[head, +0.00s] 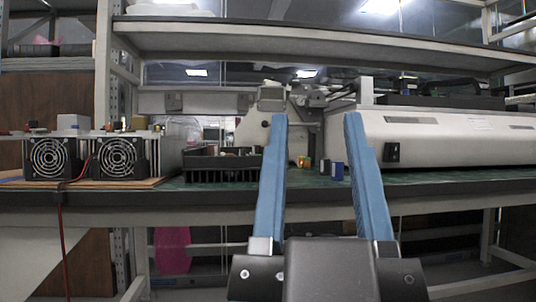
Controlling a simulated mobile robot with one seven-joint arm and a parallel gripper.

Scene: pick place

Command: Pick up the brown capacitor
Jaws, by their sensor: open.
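My gripper (316,120) is in the middle of the head view, with two long blue fingers pointing up and away. The fingers are wide apart with nothing held between them.
A black finned tray (222,168) stands left of the fingers, partly behind the left one. Two fan units (88,158) sit further left, with a red cable hanging down. A long white machine (440,138) fills the right rear. A shelf (320,42) spans above the bench (440,178).

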